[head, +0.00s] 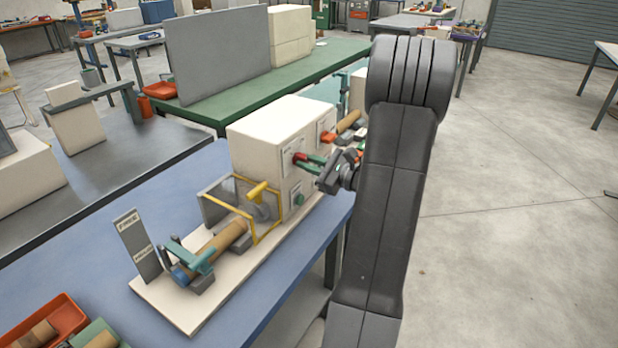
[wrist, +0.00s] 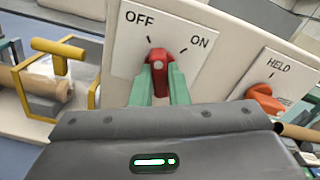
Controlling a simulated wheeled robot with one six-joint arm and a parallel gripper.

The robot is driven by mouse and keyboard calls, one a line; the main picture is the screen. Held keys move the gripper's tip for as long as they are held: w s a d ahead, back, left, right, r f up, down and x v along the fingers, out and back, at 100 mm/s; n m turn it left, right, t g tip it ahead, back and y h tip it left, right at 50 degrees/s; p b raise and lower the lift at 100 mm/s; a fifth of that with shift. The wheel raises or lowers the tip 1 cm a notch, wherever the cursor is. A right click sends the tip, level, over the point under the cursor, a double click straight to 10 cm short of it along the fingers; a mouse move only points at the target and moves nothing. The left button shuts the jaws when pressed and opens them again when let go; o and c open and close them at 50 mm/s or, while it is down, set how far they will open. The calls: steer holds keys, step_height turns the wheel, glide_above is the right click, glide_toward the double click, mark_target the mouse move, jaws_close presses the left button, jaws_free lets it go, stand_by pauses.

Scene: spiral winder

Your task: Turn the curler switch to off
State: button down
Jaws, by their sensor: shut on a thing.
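The curler switch is a red knob (wrist: 157,62) on a white plate (wrist: 122,62) marked OFF at left and ON at right. Its upper end points up between the two tick marks, nearer the OFF mark. In the head view the red switch (head: 298,158) shows on the side of the cream machine box (head: 258,140). My gripper (wrist: 159,85) has its green fingers shut on the knob, one on each side. In the head view my gripper (head: 312,161) reaches the switch from the right.
An orange knob (wrist: 264,98) with a HELD plate sits to the right of the switch. A yellow guard frame (head: 262,226) and a brown tube (head: 222,240) stand left of the box. A green button (head: 299,200) is below the switch. Open floor lies at right.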

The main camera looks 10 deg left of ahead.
steer(key=n+b, duration=0.3)
steer(key=b, duration=0.1)
steer(key=shift+f, duration=0.15)
steer(key=shift+n+b, duration=0.3)
steer(key=c, duration=1.4)
jaws_free()
steer(key=v, duration=1.3)
steer(key=shift+d+r+b, duration=0.2)
steer(key=shift+d+b, duration=0.2)
steer(key=shift+b, duration=0.05)
steer(key=shift+s+a, duration=0.1)
